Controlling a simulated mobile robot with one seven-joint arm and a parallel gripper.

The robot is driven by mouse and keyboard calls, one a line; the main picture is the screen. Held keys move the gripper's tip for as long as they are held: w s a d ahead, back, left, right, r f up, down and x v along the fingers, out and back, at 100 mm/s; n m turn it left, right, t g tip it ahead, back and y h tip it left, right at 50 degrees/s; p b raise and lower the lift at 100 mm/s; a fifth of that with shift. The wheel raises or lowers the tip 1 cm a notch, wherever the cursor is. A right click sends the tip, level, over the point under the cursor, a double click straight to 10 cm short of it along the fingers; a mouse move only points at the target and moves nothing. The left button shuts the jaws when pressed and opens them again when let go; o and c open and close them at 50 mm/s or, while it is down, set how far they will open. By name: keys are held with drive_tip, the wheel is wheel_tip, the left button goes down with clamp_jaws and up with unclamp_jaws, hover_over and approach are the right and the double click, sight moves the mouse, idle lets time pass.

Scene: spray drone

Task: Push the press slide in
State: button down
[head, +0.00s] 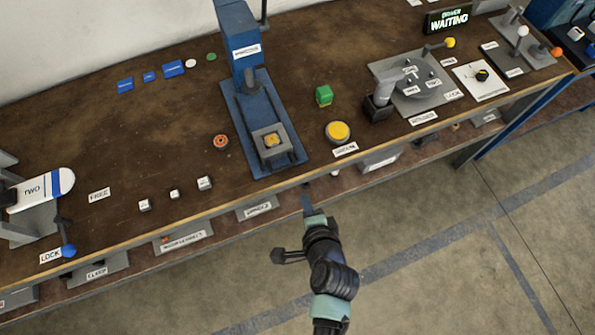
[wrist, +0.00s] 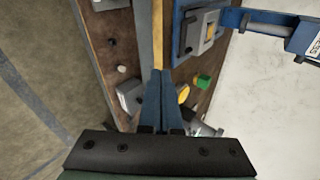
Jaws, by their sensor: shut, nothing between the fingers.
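The press (head: 238,45) is a tall blue column on a blue base plate at the middle of the bench. Its slide is a grey block (head: 270,153) with a yellow-orange piece (head: 271,139) on top, at the front end of the base, close to the bench's front edge. The slide also shows in the wrist view (wrist: 193,38) at the top, right of the fingers. My gripper (head: 306,187) is shut and empty, just off the bench's front edge, to the right of and in front of the slide. It appears apart from it. The fingers also show in the wrist view (wrist: 160,74).
A yellow button (head: 338,131) and a green cube (head: 324,96) stand right of the press. An orange-red round part (head: 221,142) lies left of it. A lower shelf with labelled grey parts (head: 183,244) juts out under the bench. The floor in front is free.

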sight(275, 125)
drive_tip(key=shift+w+a+f+p, duration=0.2)
drive_tip(key=shift+w+f, duration=0.35)
drive_tip(key=shift+w, duration=0.9)
drive_tip(key=shift+w+a+f+p, duration=0.25)
drive_tip(key=shift+w+f, duration=0.3)
drive_tip(key=shift+w, duration=0.85)
drive_tip(key=shift+w+a+f+p, duration=0.2)
drive_tip(key=shift+w+f, duration=0.35)
drive_tip(key=shift+w, duration=0.9)
drive_tip(key=w+a+b, duration=0.1)
drive_tip(key=w, duration=0.3)
drive_tip(key=w+a+b, duration=0.2)
drive_tip(key=w, duration=0.3)
drive_tip(key=w+a+b, duration=0.1)
drive_tip(key=w+b, duration=0.1)
drive_tip(key=w, duration=0.3)
drive_tip(key=shift+a+f, duration=0.1)
drive_tip(key=shift+a, duration=0.2)
drive_tip(key=shift+w+a+b, duration=0.1)
drive_tip(key=shift+w+b, duration=0.15)
drive_tip(key=shift+b, duration=0.15)
drive_tip(key=shift+w+r, duration=0.1)
drive_tip(key=shift+r, duration=0.2)
